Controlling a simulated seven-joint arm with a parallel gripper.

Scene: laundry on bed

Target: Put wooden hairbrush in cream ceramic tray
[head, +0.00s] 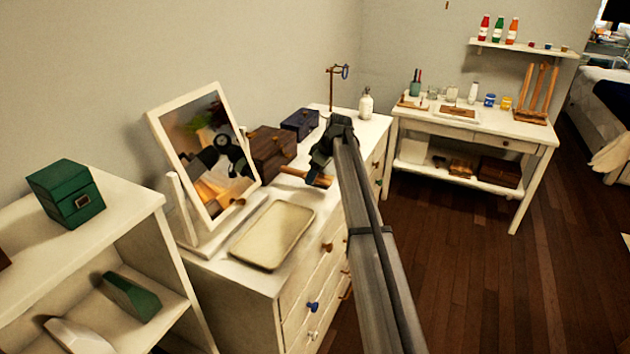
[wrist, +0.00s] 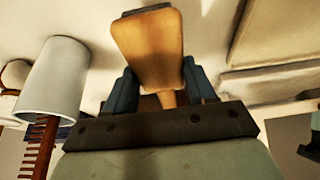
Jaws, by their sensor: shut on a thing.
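The wooden hairbrush (head: 297,174) shows in the head view as a light wooden piece sticking out left of my gripper (head: 322,165). In the wrist view the hairbrush (wrist: 148,48) has its broad wooden head beyond the fingers and its narrower neck between them. My gripper (wrist: 160,92) is shut on the brush. The cream ceramic tray (head: 240,249) is a shallow rectangular tray on the white dresser, nearer the camera than my gripper and to its lower left. Its visible inside is empty. My gripper hides part of the brush in the head view.
A tilting mirror (head: 205,158) stands left of the tray. A brown box (head: 272,150) and a dark blue box (head: 299,123) stand behind it. A white bottle (head: 366,103) and a ring stand (head: 331,88) are at the dresser's far end. The dresser top (head: 318,194) is bare beside the tray.

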